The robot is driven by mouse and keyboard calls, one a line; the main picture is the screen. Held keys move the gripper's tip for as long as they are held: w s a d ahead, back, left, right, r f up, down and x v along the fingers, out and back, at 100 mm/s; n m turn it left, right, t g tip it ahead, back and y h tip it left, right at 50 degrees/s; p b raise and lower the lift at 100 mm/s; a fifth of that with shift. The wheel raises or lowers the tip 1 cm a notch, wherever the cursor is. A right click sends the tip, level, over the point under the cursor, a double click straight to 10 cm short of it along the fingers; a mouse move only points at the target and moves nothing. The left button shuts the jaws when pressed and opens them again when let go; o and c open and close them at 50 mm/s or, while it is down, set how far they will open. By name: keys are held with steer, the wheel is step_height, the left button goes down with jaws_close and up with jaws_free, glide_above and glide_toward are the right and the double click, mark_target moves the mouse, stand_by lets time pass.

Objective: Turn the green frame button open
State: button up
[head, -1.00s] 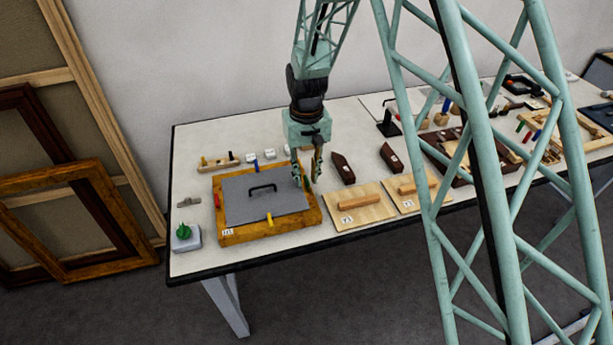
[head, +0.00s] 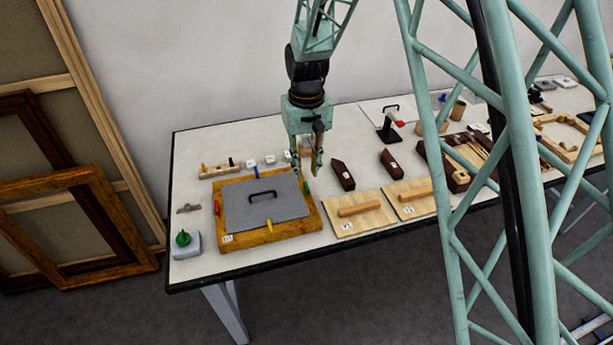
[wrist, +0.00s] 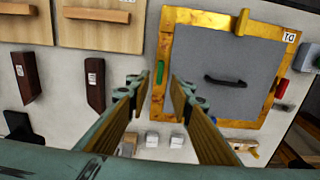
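The golden wooden frame (head: 229,230) lies on the table around a grey panel (head: 239,205) with a black handle. The green button (head: 306,187) sits on the right rail, lengthwise along it. It also shows in the wrist view (wrist: 160,72), beyond the gap between my fingertips. My gripper (head: 308,170) is open and empty, pointing down above the table near the frame's back right corner, apart from the button. Its two fingers (wrist: 157,82) stand apart in the wrist view. A red button (head: 217,207), a blue one (head: 255,172) and a yellow one (head: 269,225) sit on the other rails.
Two pale boards with wooden bars (head: 357,211) lie right of the frame. Dark wooden blocks (head: 343,175) stand behind them. Small white blocks (head: 269,160) lie behind the frame. A grey box with a green knob (head: 186,243) is at front left.

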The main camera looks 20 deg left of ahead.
steer(key=shift+r, duration=2.85)
